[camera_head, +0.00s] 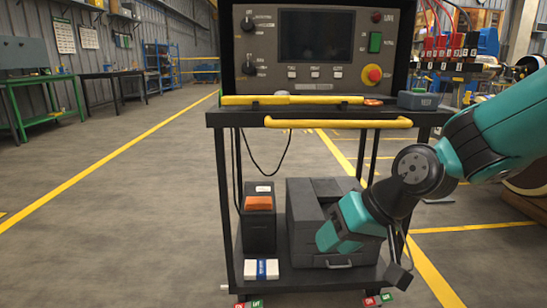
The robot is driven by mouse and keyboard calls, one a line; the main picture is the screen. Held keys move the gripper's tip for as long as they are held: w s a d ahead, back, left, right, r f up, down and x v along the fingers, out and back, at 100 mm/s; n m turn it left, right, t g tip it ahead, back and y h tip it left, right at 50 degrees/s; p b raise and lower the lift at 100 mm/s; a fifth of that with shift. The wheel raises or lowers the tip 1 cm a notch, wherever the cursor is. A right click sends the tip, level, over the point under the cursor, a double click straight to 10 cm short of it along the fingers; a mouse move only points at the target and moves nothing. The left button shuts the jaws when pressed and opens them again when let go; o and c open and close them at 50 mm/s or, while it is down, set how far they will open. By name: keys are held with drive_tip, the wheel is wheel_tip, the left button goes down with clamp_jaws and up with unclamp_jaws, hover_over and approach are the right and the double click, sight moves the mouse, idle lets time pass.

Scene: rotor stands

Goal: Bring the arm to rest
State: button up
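My teal and black arm comes in from the right edge and reaches down and left. Its end, my gripper (341,233), is in front of a black case (305,213) on the lower shelf of a cart. The fingertips cannot be made out, so I cannot tell whether it is open, shut or touching the case. Part of the case is hidden behind the arm's end.
The cart (229,119) carries a control panel (315,45) and has a yellow handle (338,123). A black box with an orange part (258,203) and a white and blue box (261,269) stand on its lower shelf. The floor on the left is clear.

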drive_tip(key=s+d+r+n+g+h+p, duration=0.1)
drive_tip(key=s+d+r+n+g+p, duration=0.15)
drive_tip(key=s, duration=0.65)
drive_tip(key=s+d+r+n+g+h+p, duration=0.15)
drive_tip(key=s+r, duration=0.25)
drive_tip(key=s, duration=0.6)
wheel_tip(320, 180, up, 36)
drive_tip(key=p, duration=3.5)
drive_tip(key=shift+w+d+t, duration=0.15)
drive_tip(key=shift+w+t, duration=0.25)
drive_tip(key=shift+f, duration=0.1)
